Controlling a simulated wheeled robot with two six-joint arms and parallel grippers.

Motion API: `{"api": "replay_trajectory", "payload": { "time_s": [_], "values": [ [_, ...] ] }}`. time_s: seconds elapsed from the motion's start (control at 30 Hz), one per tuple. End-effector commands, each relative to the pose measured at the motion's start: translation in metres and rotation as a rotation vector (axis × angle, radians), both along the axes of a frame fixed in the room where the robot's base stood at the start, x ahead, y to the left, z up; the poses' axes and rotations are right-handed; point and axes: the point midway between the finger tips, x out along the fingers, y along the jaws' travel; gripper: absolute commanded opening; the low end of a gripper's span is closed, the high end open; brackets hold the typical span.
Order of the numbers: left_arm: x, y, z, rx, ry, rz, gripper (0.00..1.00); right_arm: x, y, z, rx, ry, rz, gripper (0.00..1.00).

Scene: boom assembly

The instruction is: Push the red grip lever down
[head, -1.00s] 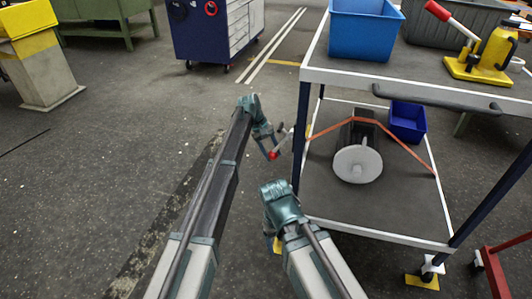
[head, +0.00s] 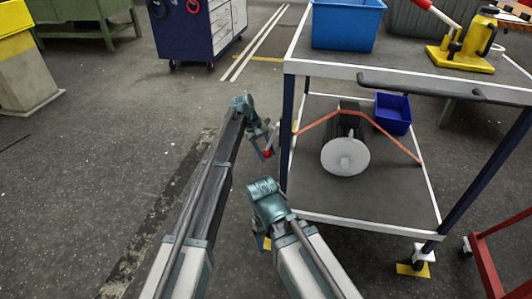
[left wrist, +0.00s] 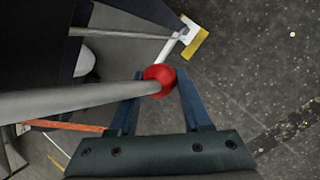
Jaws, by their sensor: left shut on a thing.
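A lever with a red grip (head: 425,4) slants up from a yellow jack (head: 465,52) on the cart's top shelf, at the upper right of the head view. My left gripper (head: 267,145) is low beside the cart's left side, far from that lever. It is shut on a grey rod with a red ball (left wrist: 158,80), which sits between its fingertips in the left wrist view. The red ball also shows small in the head view (head: 267,154). My right arm's wrist shows at the centre; its fingers are hidden.
The cart (head: 400,80) fills the right side. A blue bin (head: 345,25) stands on its top shelf; a small blue bin (head: 393,113) and a grey disc-shaped part (head: 345,157) are on its lower shelf. A red frame (head: 500,250) stands at the lower right.

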Motion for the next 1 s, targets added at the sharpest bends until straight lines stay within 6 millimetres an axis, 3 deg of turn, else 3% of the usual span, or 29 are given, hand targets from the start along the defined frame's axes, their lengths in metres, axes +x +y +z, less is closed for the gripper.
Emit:
{"api": "replay_trajectory", "payload": {
  "time_s": [0.1,0.13,0.27,0.67,1.0],
  "values": [
    [-0.003,0.003,-0.001,0.008,0.003,-0.002,0.0,0.0,0.0,-0.001,0.0,0.0,0.0,0.76],
    [-0.003,0.003,-0.001,0.008,0.003,-0.002,0.54,0.0,0.0,-0.001,0.0,0.0,0.0,0.76],
    [-0.002,0.002,-0.001,0.006,0.002,-0.002,0.77,0.0,0.0,-0.001,0.0,0.0,0.0,0.76],
    [0.0,0.001,0.002,0.003,0.001,-0.001,0.79,0.0,0.0,0.002,0.0,0.0,0.0,0.76],
    [0.003,0.011,0.031,0.003,0.001,-0.001,0.79,0.0,0.0,0.032,-0.001,0.0,-0.005,0.76]
  ]
}}
